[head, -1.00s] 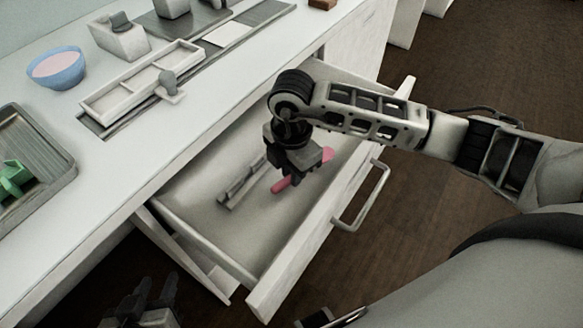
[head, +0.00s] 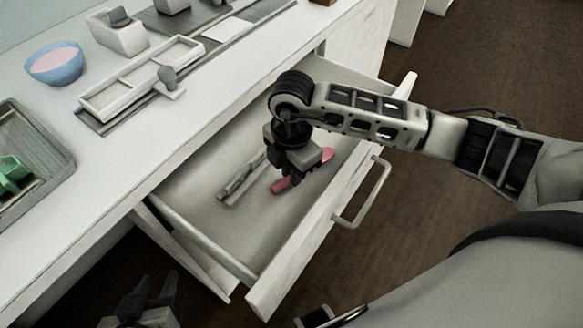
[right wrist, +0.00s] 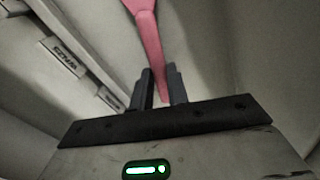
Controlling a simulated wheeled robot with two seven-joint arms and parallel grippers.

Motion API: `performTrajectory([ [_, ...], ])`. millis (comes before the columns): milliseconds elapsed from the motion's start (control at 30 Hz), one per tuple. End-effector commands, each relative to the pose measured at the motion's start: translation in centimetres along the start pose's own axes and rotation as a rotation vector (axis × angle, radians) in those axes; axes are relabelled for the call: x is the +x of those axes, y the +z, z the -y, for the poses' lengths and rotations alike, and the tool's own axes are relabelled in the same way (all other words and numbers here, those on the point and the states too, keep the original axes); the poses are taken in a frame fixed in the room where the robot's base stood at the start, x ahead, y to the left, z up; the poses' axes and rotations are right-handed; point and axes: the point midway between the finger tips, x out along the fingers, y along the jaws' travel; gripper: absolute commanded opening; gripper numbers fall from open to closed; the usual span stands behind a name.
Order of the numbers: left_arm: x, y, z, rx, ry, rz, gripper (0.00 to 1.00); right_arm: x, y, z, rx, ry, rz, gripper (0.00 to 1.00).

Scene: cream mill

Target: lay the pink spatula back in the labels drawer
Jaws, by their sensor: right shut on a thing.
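The pink spatula (head: 280,186) is inside the open drawer (head: 190,215), low over its floor. It shows on both sides of my right gripper (head: 289,181), which is shut on it. In the right wrist view the spatula (right wrist: 150,45) runs from the top edge down between the fingers (right wrist: 164,88). Whether it touches the drawer floor I cannot tell. My left gripper (head: 145,300) is at the bottom left, below the counter and away from the drawer; its fingers look spread apart.
A grey bar-like item (head: 243,180) lies in the drawer beside the spatula; labelled pieces (right wrist: 65,55) show in the right wrist view. The drawer front has a handle (head: 362,195). On the counter are a divided tray (head: 140,80), a blue bowl (head: 55,64) and a metal tray (head: 35,150).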

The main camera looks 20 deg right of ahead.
Motion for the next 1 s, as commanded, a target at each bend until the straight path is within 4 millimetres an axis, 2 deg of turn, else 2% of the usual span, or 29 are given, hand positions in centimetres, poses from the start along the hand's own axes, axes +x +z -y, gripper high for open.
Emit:
performTrajectory([
  [367, 0.1, 0.3, 0.0, 0.001, 0.001, 0.002, 0.36, 0.4, 0.0, 0.0, 0.0, 0.0, 0.0, 0.0],
  [400, 0.1, 0.3, 0.0, 0.001, 0.001, 0.002, 0.36, 0.4, 0.0, 0.0, 0.0, 0.0, 0.0, 0.27],
  [467, 0.1, 0.3, 0.0, 0.001, 0.001, 0.002, 0.36, 0.4, 0.0, 0.0, 0.0, 0.0, 0.0, 0.42],
  [867, 0.1, 0.1, -0.1, -0.01, 0.007, 0.001, 0.36, 0.3, 0.0, 0.0, 0.0, 0.0, 0.0, 0.42],
  [1000, -0.3, -0.8, -0.2, -0.008, 0.008, -0.014, 0.36, -2.3, 0.0, -0.1, -0.002, 0.005, 0.001, 0.42],
])
